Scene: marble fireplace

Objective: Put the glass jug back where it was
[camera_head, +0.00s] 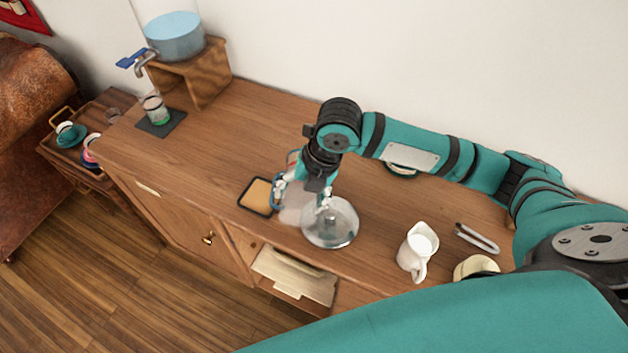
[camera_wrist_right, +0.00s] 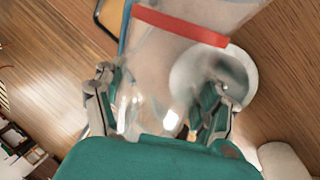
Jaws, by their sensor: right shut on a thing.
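The clear glass jug (camera_head: 295,214) is between the fingers of my right gripper (camera_head: 300,195), above the wooden cabinet top. In the right wrist view the jug (camera_wrist_right: 165,65) fills the space between the fingertips of my right gripper (camera_wrist_right: 165,84), and a red band crosses it. The gripper is shut on the jug. My arm and gripper partly hide the jug in the head view. I cannot tell whether its base touches the cabinet top. My left gripper is not in view.
A round glass dish (camera_head: 332,234) is close beside the jug. A dark-rimmed tan pad (camera_head: 256,196) lies left. A white pitcher (camera_head: 417,252), tongs (camera_head: 477,238) and a cream bowl (camera_head: 476,267) are right. A water dispenser (camera_head: 176,40) and a glass (camera_head: 155,108) stand at far left.

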